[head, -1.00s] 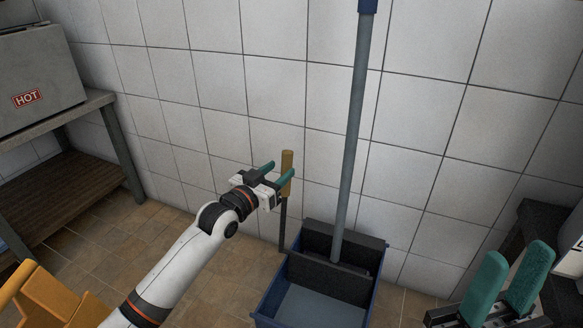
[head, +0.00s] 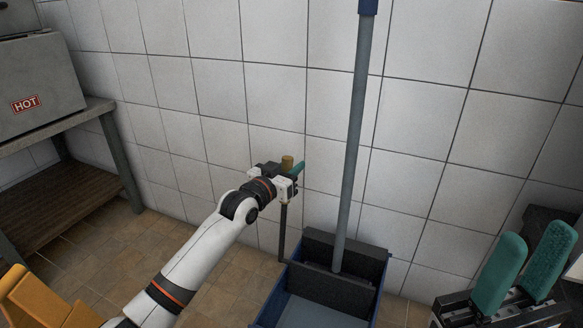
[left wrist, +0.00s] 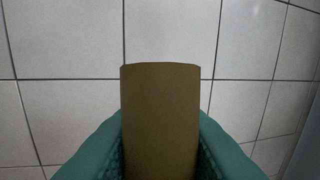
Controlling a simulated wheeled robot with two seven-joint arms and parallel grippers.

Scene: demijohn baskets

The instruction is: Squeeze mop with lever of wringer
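The wringer lever has a yellow-brown handle (head: 287,161) on a dark rod (head: 283,230) standing left of the bucket. My left gripper (head: 295,169) is at the handle. In the left wrist view the handle (left wrist: 160,120) fills the space between the teal fingers, which appear shut on it; one finger is hidden in the head view. The mop's grey pole (head: 352,140) stands nearly upright in the black wringer (head: 345,255) on the blue bucket (head: 377,303); the mop head is hidden. My right gripper (head: 528,250) is open and empty at the right.
A tiled wall (head: 200,80) stands close behind the lever and bucket. At the left are a table (head: 105,103) with a grey box marked HOT (head: 40,75) and an orange-yellow object (head: 40,300). A dark surface (head: 548,215) lies at the right.

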